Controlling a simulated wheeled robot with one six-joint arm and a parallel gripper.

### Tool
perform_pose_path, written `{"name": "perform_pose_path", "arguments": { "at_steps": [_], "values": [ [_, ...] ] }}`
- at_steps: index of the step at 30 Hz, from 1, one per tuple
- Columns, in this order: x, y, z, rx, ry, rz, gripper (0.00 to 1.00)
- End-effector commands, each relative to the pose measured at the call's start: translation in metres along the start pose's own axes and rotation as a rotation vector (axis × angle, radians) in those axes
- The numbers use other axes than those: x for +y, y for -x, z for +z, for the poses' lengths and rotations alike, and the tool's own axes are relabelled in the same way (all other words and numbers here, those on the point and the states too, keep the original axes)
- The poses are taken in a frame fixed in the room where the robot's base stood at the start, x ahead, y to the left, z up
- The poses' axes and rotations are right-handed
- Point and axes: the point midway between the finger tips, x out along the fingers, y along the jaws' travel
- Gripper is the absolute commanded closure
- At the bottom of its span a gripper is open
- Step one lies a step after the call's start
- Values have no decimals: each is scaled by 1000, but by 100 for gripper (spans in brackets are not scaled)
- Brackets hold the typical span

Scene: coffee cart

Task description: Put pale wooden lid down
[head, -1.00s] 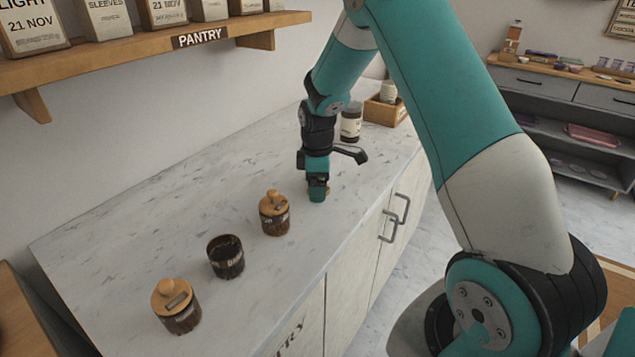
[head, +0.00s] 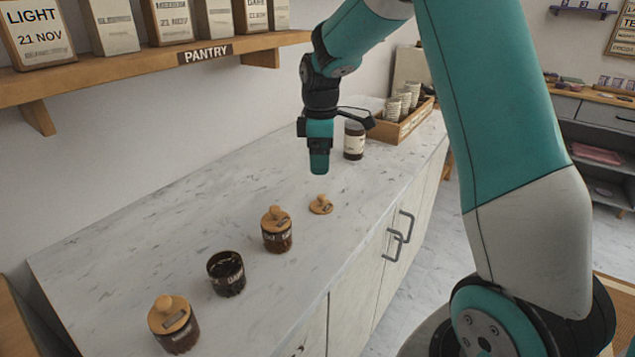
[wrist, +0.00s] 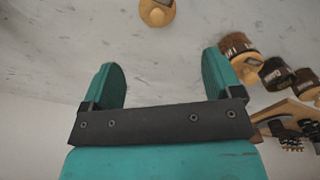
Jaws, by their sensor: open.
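The pale wooden lid (head: 321,204) lies flat on the marble counter, knob up, beyond the lidded jar nearest to it. It also shows at the top of the wrist view (wrist: 157,11). My gripper (head: 319,172) is above the counter, beyond and higher than the lid, apart from it. In the wrist view my gripper (wrist: 165,85) has its two fingers spread with nothing between them. An open dark jar (head: 226,274) with no lid stands between two jars with wooden lids, the near one (head: 174,325) and the far one (head: 277,230).
A dark jar with a pale label (head: 354,140) and a wooden crate of cups (head: 400,127) stand at the counter's far end. A pantry shelf (head: 150,62) with bags overhangs the left side. The counter (head: 230,200) left of the lid is clear.

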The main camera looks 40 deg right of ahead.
Motion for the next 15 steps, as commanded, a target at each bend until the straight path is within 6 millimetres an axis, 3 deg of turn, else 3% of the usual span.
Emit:
{"name": "perform_pose_path", "arguments": {
  "at_steps": [2, 5, 10, 12, 15],
  "values": [
    [-20, 13, -11, 20, -6, 3, 15],
    [-74, 34, -33, 72, -44, -4, 15],
    [-210, 63, -51, 183, -149, -80, 15],
    [-261, 67, -47, 216, -193, -126, 15],
    [-318, 69, -35, 242, -247, -190, 15]
  ]
}}
